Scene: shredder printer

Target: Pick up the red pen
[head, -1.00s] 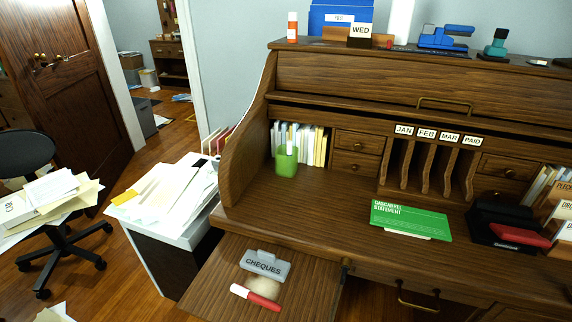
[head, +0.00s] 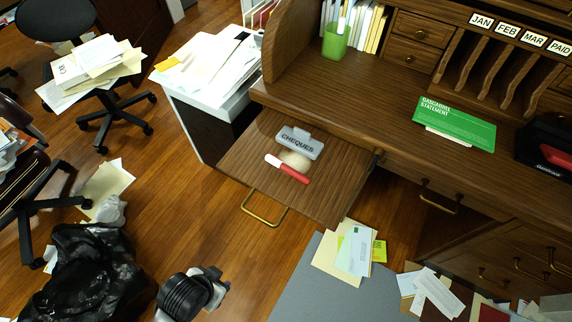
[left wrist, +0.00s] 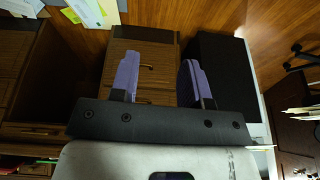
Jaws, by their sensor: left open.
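The red pen (head: 294,175) with a white end lies on the pulled-out wooden board (head: 335,185) at the left of the desk in the head view. It lies beside a round beige item (head: 295,158) and in front of a grey clip marked CHEQUES (head: 300,143). My left gripper (left wrist: 157,62) shows in the left wrist view, its two purple fingers apart with nothing between them. Wooden drawer fronts lie beyond the fingers. I cannot make out the pen in the left wrist view. My right gripper is in neither view.
A paper-covered white cabinet (head: 182,97) stands left of the board. A brass handle (head: 262,208) hangs at the board's front. A green pen cup (head: 335,42) and a green statement (head: 455,124) are on the desk. A black bag (head: 85,275) and loose papers lie on the floor.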

